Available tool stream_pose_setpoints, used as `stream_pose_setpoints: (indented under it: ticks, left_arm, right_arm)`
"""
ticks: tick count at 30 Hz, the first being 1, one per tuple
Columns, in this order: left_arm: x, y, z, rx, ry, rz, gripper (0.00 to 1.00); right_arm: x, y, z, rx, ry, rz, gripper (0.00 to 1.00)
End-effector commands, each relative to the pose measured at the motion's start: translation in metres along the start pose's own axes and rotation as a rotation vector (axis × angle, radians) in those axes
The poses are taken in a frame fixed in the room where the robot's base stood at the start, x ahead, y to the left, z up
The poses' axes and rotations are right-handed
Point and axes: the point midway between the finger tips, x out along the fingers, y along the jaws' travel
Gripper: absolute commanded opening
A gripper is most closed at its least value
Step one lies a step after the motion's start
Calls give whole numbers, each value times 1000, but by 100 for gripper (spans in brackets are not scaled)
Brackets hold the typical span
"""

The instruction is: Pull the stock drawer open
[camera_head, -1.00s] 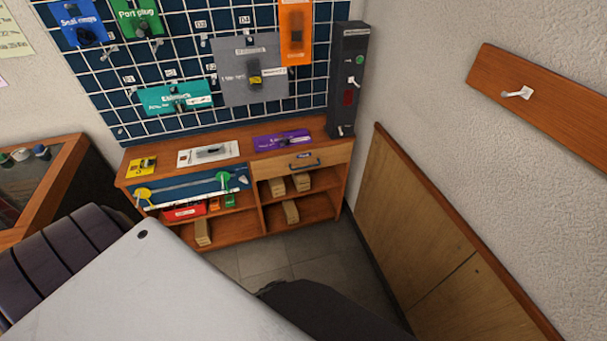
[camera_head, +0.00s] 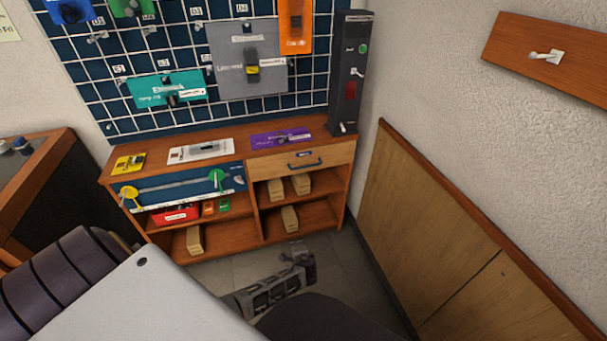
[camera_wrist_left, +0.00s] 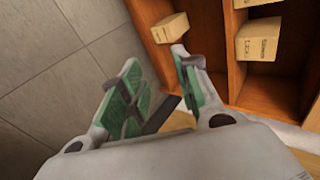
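The stock drawer (camera_head: 335,157) is a light wood front at the top right of the wooden bench, with a small label and a dark blue bar handle (camera_head: 305,163). It looks closed, flush with the bench. My left gripper (camera_head: 303,256), on a grey arm, is low in front of the bench's right-hand shelves, below the drawer and apart from the handle. In the left wrist view the left gripper (camera_wrist_left: 156,60) is open, its green-padded fingers apart with nothing between them. The drawer cannot be made out in that view. My right gripper is not in view.
Cardboard boxes sit on the open shelves below the drawer; one box (camera_wrist_left: 170,28) shows near my left fingers. A dark tower (camera_head: 348,75) stands at the right end. A wood-panelled wall (camera_head: 430,220) bounds the right side.

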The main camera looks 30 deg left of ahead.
Motion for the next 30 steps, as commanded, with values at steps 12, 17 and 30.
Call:
stream_pose_setpoints:
  ticks: [12,17,30]
  left_arm:
    - [10,-76,-37,36,-15,-256,32]
    - [7,-106,-49,42,-24,-359,32]
    - [-20,-180,-74,23,-59,-649,32]
  right_arm:
    - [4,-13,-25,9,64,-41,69]
    - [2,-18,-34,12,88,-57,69]
    - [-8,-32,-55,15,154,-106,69]
